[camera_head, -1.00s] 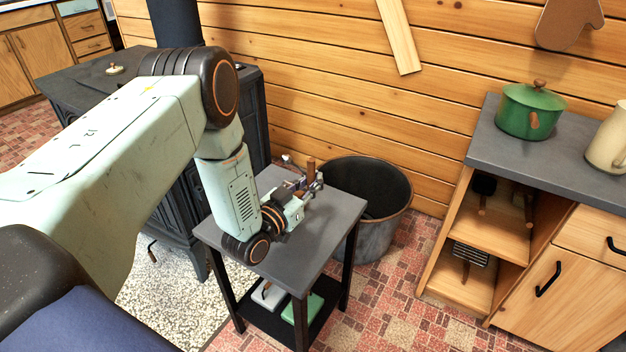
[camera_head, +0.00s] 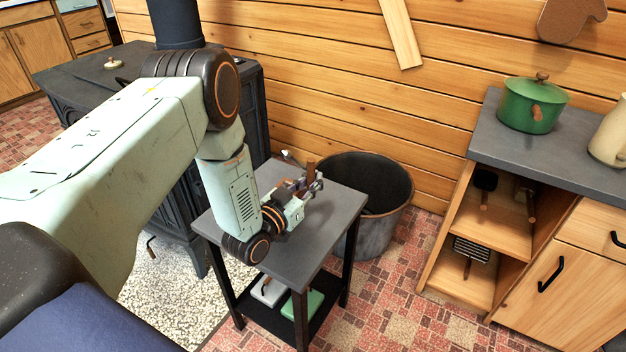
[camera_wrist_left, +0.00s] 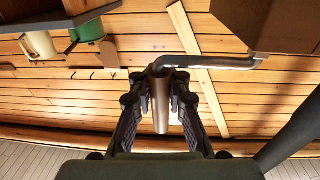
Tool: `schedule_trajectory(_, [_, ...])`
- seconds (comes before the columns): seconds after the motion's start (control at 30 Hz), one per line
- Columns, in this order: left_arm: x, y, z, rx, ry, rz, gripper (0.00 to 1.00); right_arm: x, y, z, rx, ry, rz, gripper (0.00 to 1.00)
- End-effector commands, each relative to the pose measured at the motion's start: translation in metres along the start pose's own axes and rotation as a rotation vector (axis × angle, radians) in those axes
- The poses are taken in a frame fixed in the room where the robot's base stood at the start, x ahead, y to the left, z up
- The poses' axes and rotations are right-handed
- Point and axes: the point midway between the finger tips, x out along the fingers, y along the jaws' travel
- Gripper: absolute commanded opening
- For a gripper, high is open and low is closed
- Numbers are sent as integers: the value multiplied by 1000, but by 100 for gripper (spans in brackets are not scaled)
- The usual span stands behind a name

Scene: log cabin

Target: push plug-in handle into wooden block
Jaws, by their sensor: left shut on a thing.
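The plug-in handle has a brown cylindrical grip (camera_wrist_left: 160,104) and a bent grey metal rod (camera_wrist_left: 215,62), both seen in the left wrist view. The grip stands upright in the head view (camera_head: 311,168), above the small dark table. My left gripper (camera_wrist_left: 162,92) is shut on this grip, one finger on each side; it also shows in the head view (camera_head: 308,185). The rod runs right to the lower edge of a brown block (camera_wrist_left: 265,25). I cannot tell whether its end is inside the block. My left arm hides the block in the head view. My right gripper is out of view.
The small table (camera_head: 325,225) has bare room at its front right. A dark metal tub (camera_head: 375,235) stands behind it, and a black stove (camera_head: 185,215) stands left. A green pot (camera_head: 530,105) sits on the right-hand counter.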

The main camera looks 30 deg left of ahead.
Motion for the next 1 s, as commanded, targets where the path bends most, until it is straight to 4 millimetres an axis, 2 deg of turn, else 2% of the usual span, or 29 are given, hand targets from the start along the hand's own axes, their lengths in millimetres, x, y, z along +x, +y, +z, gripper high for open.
schedule_trajectory(0.6, [0,0,13,1,2,0,0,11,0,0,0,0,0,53])
schedule_trajectory(0.63, [0,0,13,1,2,0,14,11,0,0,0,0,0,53])
schedule_trajectory(1.0, [0,0,12,0,1,0,43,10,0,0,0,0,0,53])
